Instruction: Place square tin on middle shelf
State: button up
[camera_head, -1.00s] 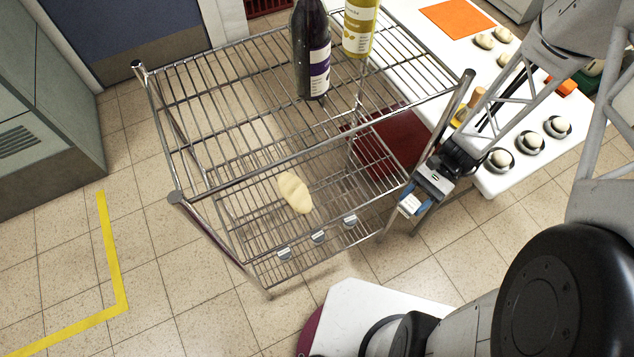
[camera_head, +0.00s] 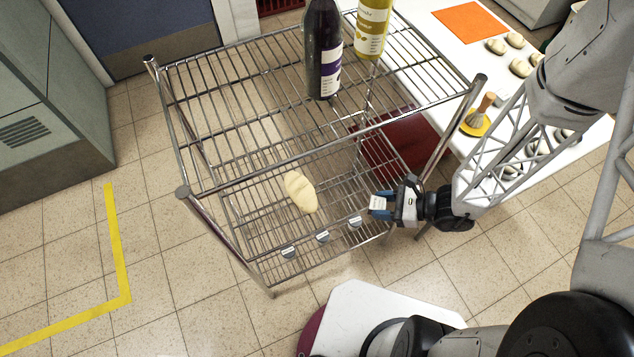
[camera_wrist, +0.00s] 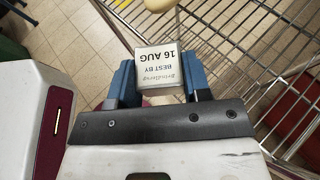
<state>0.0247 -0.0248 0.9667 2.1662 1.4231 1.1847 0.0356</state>
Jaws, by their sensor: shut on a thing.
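My gripper (camera_head: 382,205) is shut on a small square tin (camera_head: 377,203). In the wrist view the tin (camera_wrist: 160,66) sits between the two blue fingers, its label reading "BEST BY 16 AUG". The gripper is at the right front of a wire shelf rack (camera_head: 180,190), low beside its right front post. The rack's top shelf (camera_head: 240,120) is above the gripper's height. A lower wire shelf (camera_head: 262,225) holds a pale oblong loaf-like thing (camera_head: 301,192). I cannot tell exactly which level the tin is level with.
A dark bottle (camera_head: 323,50) and a yellow-labelled bottle (camera_head: 372,28) stand on the top shelf. Several small labelled tags (camera_head: 322,237) line the lower shelf's front. A white table (camera_head: 415,20) with dough pieces and a brush (camera_head: 480,115) is behind right. Floor at left is clear.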

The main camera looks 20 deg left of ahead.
jog(key=m+t, duration=0.1)
jog(key=f+m+t, duration=0.1)
jog(key=t, duration=0.1)
jog(key=shift+s+a+f+m, duration=0.1)
jog(key=shift+a+m, duration=0.05)
jog(key=shift+m, duration=0.15)
jog(key=shift+d+f+m+t+h, duration=0.25)
jog(key=shift+f+m+t, duration=0.15)
jog(key=shift+m+t, duration=0.4)
jog(key=shift+d+f+m+t+h, duration=0.25)
jog(key=shift+f+m+t, duration=0.15)
jog(key=shift+m+t, duration=0.4)
jog(key=shift+t, duration=0.3)
send_over(370, 174)
jog(key=s, duration=0.1)
jog(key=shift+d+f, duration=0.25)
jog(key=shift+f, duration=0.45)
jog(key=shift+w+a, duration=0.15)
jog(key=shift+w, duration=0.1)
jog(key=shift+w+a+f, duration=0.1)
jog(key=shift+w+f, duration=0.15)
jog(key=shift+f, duration=1.55)
